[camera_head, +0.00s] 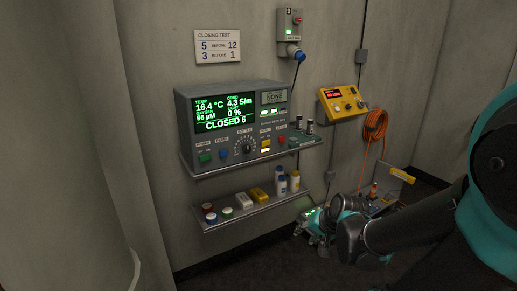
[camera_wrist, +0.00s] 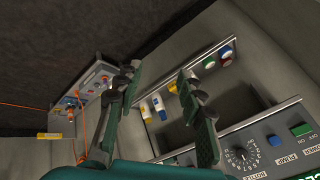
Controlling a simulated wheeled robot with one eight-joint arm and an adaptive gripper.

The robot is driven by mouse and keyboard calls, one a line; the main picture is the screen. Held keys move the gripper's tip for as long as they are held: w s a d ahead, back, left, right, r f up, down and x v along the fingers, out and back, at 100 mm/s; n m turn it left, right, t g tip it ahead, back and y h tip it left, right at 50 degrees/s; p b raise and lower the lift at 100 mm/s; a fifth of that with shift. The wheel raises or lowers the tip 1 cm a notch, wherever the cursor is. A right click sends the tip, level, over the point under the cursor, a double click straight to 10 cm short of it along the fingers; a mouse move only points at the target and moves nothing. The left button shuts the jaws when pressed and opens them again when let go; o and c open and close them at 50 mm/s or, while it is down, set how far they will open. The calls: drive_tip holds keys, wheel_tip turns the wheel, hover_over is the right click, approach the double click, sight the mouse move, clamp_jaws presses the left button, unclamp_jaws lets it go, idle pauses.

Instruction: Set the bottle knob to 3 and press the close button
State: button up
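A grey control unit (camera_head: 184,116) sits on a wall shelf in the head view. Its green-on-black display (camera_head: 223,112) reads "CLOSED 6". The round black bottle knob (camera_head: 244,147), with a numbered dial, is on its lower front; its pointer setting is too small to read. To its right are an orange button (camera_head: 265,143) and a red button (camera_head: 281,140); their labels are too small to tell which is close. The knob also shows in the wrist view (camera_wrist: 240,157). My gripper (camera_wrist: 159,77) is open and empty, apart from the unit; in the head view it is low, right of the shelves.
A sign (camera_head: 218,46) reads "CLOSING TEST, 5 before 12, 3 before 1". A lower shelf (camera_head: 240,214) holds several caps, a yellow block and bottles. A yellow box (camera_head: 342,102) and orange coiled cable (camera_head: 374,130) are on the wall at right.

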drive_tip(key=shift+o, duration=0.9)
drive_tip(key=w+a+r+m+t+y, duration=0.3)
drive_tip(key=w+a+r+m+y, duration=0.2)
drive_tip(key=w+a+r+m, duration=0.2)
drive_tip(key=w+a+m, duration=0.1)
drive_tip(key=w+a, duration=0.1)
drive_tip(key=shift+a+r+t, duration=0.2)
drive_tip(key=shift+a+t, duration=0.1)
drive_tip(key=shift+a, duration=0.05)
drive_tip(key=m+t+y, duration=0.2)
drive_tip(key=m+t, duration=0.4)
drive_tip(key=m, duration=0.9)
approach(248, 149)
drive_tip(key=x, duration=0.8)
drive_tip(key=shift+w+a+r, duration=0.15)
drive_tip(key=shift+w+a, duration=0.1)
drive_tip(key=shift+w, duration=0.05)
drive_tip(key=c, duration=1.2)
